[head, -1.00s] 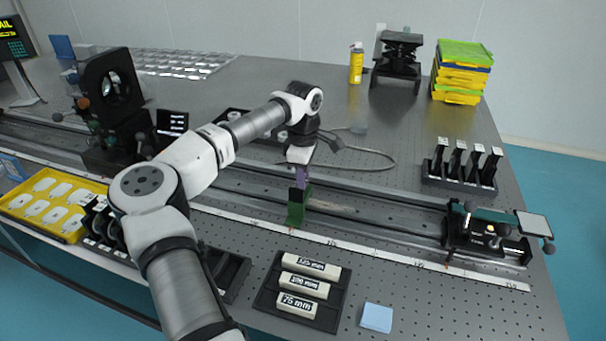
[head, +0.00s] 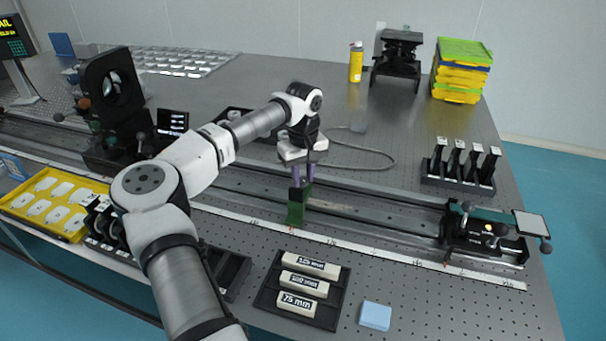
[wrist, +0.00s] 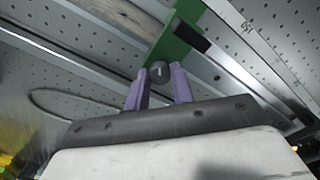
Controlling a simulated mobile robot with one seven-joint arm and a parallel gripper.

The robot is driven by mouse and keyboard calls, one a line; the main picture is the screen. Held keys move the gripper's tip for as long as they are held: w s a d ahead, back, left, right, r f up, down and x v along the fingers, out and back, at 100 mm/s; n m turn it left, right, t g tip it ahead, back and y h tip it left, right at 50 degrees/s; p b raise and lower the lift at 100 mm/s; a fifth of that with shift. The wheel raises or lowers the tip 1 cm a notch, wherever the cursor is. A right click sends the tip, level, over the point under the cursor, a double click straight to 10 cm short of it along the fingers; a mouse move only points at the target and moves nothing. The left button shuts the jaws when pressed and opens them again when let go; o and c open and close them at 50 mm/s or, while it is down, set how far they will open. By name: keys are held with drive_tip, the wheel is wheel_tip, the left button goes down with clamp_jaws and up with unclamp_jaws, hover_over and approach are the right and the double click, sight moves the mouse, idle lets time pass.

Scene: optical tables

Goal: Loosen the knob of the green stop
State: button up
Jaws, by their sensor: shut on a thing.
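The green stop (head: 296,213) sits on the rail in the middle of the table, below my gripper. In the wrist view its green body (wrist: 177,40) crosses the rail, and its dark round knob (wrist: 159,71) is between the purple fingertips. My gripper (head: 303,182) points down from above, shut on the knob. In the wrist view the two purple fingers (wrist: 159,84) stand on either side of the knob. The knob is hidden behind the fingers in the head view.
A carriage with several small knobs (head: 482,238) stands on the rail at right. A dark tray (head: 335,318) with labelled blocks and a blue pad (head: 375,316) lie in front. Upright holders (head: 460,166) stand at back right. A cable (head: 372,150) lies behind my gripper.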

sight(303, 179)
drive_tip(key=shift+m, duration=0.6)
drive_tip(key=o, duration=1)
drive_tip(key=shift+r, duration=0.1)
wheel_tip(303, 179, up, 14)
drive_tip(key=b, duration=0.1)
drive_tip(key=shift+b, duration=0.4)
drive_tip(key=shift+f, duration=0.2)
